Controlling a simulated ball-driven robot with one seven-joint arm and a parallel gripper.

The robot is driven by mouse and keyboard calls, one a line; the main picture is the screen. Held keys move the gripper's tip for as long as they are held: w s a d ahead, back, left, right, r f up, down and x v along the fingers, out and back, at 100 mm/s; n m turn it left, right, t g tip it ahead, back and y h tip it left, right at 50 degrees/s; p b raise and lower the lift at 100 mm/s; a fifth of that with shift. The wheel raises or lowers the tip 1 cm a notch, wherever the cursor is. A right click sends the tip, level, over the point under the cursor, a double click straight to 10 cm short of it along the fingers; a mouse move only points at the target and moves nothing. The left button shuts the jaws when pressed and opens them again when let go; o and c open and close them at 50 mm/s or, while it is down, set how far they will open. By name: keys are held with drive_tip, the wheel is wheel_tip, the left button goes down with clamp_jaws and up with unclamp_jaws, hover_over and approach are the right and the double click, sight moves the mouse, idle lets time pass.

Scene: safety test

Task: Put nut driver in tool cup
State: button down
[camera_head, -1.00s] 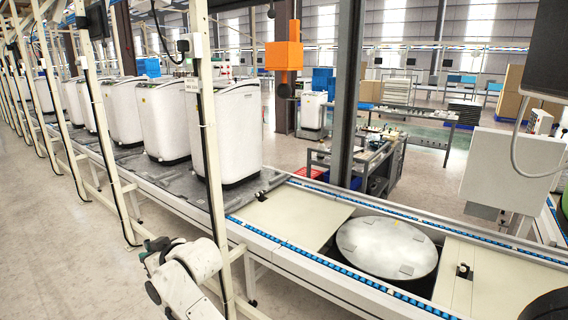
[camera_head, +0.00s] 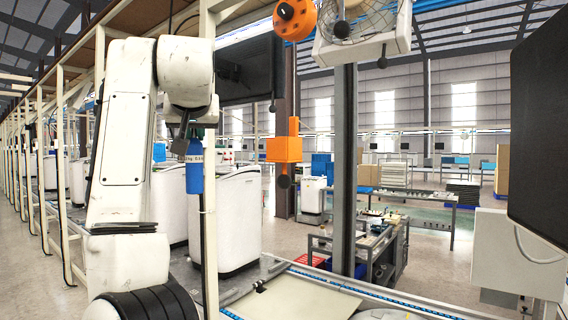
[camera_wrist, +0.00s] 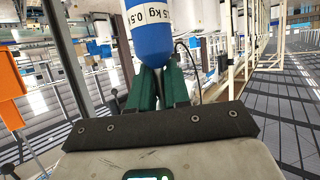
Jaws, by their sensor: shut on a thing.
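My gripper (camera_head: 187,142) is high in the left part of the head view, at the end of my raised white arm. In the wrist view its two dark green fingers (camera_wrist: 160,84) are closed around the lower end of a blue, rounded cylinder (camera_wrist: 149,38) with a white printed band reading "kg". The same blue cylinder (camera_head: 194,170) shows below the gripper in the head view. I cannot tell whether it is the nut driver. I cannot make out a tool cup in either view.
White appliance tubs (camera_head: 238,218) stand on the conveyor behind my arm. A beige frame post (camera_head: 209,235) is close to the blue cylinder. A monitor (camera_head: 250,70) and a fan (camera_head: 360,30) hang overhead. A grey workbench (camera_head: 352,240) with small items stands beyond the conveyor.

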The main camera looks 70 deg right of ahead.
drive_tip(key=s+a+r+m, duration=0.1)
drive_tip(key=s+r, duration=0.4)
drive_tip(key=s, duration=0.3)
drive_tip(key=s+a+r+g+h, duration=0.1)
drive_tip(key=s+r, duration=0.4)
drive_tip(key=s, duration=0.4)
drive_tip(key=s+a+r+m, duration=0.1)
drive_tip(key=s+r, duration=0.4)
drive_tip(key=s, duration=0.3)
drive_tip(key=w+d+p, duration=0.6)
drive_tip(key=w+d, duration=0.3)
drive_tip(key=d, duration=0.5)
wheel_tip(320, 180, down, 8)
drive_tip(key=shift+d+r+n+p, duration=0.2)
drive_tip(key=shift+n+p, duration=0.1)
drive_tip(key=shift+w, duration=0.1)
drive_tip(key=shift+f, duration=0.2)
drive_tip(key=c, duration=1.1)
unclamp_jaws()
